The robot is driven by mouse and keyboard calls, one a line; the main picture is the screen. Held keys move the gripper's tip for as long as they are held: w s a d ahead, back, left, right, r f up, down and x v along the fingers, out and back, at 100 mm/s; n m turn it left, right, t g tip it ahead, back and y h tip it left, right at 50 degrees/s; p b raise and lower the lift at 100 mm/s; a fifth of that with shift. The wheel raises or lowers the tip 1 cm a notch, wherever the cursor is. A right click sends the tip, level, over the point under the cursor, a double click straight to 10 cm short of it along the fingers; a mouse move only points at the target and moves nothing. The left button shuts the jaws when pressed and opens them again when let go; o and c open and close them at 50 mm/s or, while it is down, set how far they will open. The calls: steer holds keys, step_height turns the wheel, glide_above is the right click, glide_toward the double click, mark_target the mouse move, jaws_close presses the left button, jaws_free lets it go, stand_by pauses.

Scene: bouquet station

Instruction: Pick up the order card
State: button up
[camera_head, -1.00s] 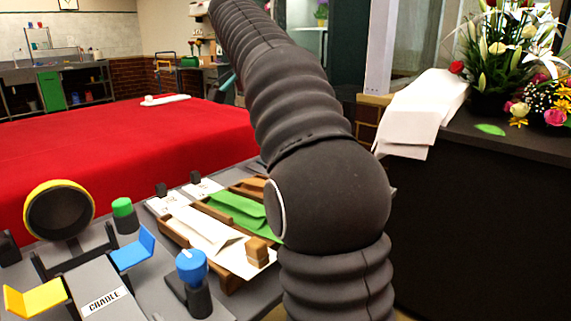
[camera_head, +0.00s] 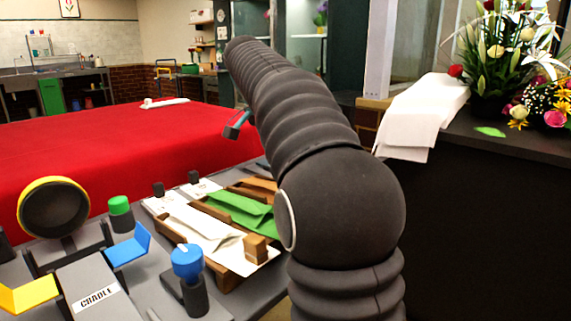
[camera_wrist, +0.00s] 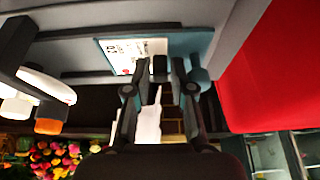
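A white printed card (camera_wrist: 125,53), which looks like the order card, lies in a teal-edged holder in the wrist view, just beyond and left of my fingertips. My gripper (camera_wrist: 160,70) is open, with a clear gap between its two fingers. A small dark post stands in line with that gap; I cannot tell whether anything touches it. No card is held. In the head view my arm hides most of the gripper; only a small teal and grey part at the wrist (camera_head: 237,124) shows. I cannot surely match the card there.
A wooden rack (camera_head: 222,218) holds white and green folded sheets, with small white printed pieces behind it. A red-covered table (camera_head: 100,145) lies behind. Flowers stand right.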

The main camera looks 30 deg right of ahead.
jaws_close()
steer(key=shift+r, duration=0.1)
